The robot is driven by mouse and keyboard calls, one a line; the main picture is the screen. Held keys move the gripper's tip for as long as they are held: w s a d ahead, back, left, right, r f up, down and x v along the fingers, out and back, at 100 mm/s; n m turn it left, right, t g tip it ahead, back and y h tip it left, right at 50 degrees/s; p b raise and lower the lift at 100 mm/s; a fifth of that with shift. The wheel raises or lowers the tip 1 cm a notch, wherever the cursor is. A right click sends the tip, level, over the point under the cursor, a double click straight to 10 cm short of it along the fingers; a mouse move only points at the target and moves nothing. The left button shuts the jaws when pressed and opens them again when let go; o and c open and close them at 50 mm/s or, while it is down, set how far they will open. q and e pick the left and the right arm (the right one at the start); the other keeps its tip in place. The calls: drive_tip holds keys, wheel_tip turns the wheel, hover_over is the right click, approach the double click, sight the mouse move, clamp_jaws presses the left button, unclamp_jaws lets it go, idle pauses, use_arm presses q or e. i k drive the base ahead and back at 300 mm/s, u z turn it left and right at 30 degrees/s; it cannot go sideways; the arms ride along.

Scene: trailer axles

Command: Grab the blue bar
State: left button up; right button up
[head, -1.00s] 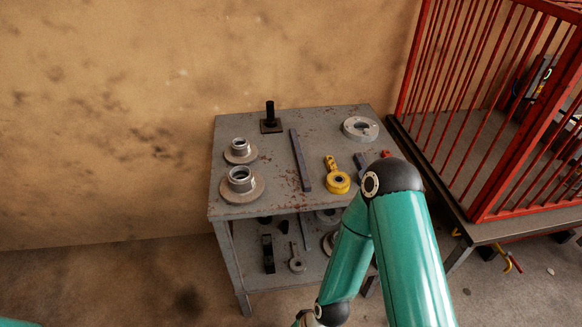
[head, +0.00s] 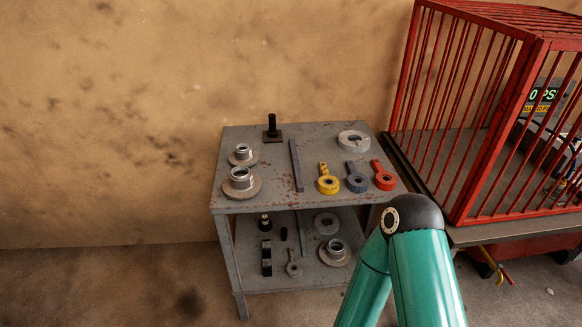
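A long, straight bar (head: 297,166) of dull grey-blue colour lies on the top of the metal table (head: 263,198), near its middle. It points away from me and nothing covers it. A blue-grey ring-ended piece with a short handle (head: 357,183) lies further right, between a yellow one (head: 328,185) and a red one (head: 384,181). My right arm shows as teal links at the lower right, in front of the table. Its gripper is outside the picture. My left gripper is not in view.
Two flanged hubs (head: 241,184) stand on the left of the tabletop. A black post on a plate (head: 272,130) and a grey ring (head: 354,141) are at the back. The lower shelf (head: 283,276) holds more parts. A red cage (head: 466,110) stands close on the right.

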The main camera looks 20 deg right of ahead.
sight(299, 182)
drive_tip(key=z, duration=0.1)
drive_tip(key=i, duration=0.9)
drive_tip(key=u, duration=0.05)
